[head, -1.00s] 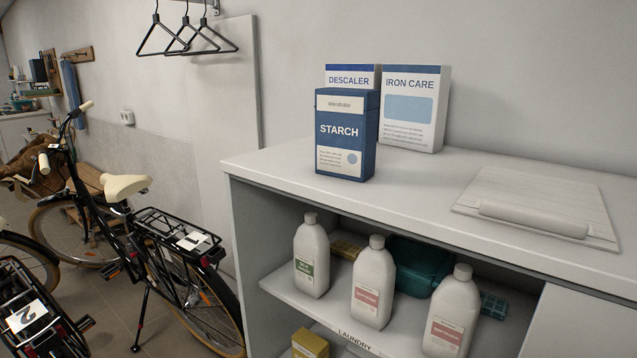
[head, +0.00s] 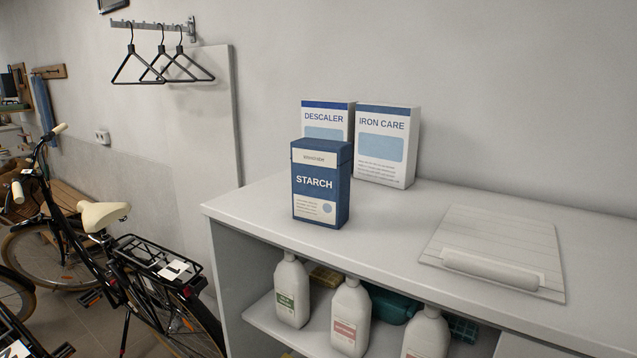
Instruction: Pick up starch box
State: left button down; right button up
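The starch box (head: 320,185) is a blue carton with white label panels. It stands upright on the white cabinet top (head: 400,240), near the left end and close to the front edge. The white and blue descaler box (head: 326,120) stands behind it, partly hidden by it. The iron care box (head: 386,146) stands behind and to the right. Neither of my grippers is in the head view.
A white board with a roll-shaped front edge (head: 497,250) lies on the cabinet top at right. Several white bottles (head: 291,290) stand on the shelf below. Bicycles (head: 110,255) stand at left. Hangers (head: 163,65) hang on the wall. The top right of the starch box is clear.

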aim_at(321, 169)
jog(key=j+z, duration=0.2)
jog(key=j, duration=0.15)
jog(key=k+j+z, duration=0.25)
jog(key=j+z, duration=0.2)
jog(key=j, duration=0.25)
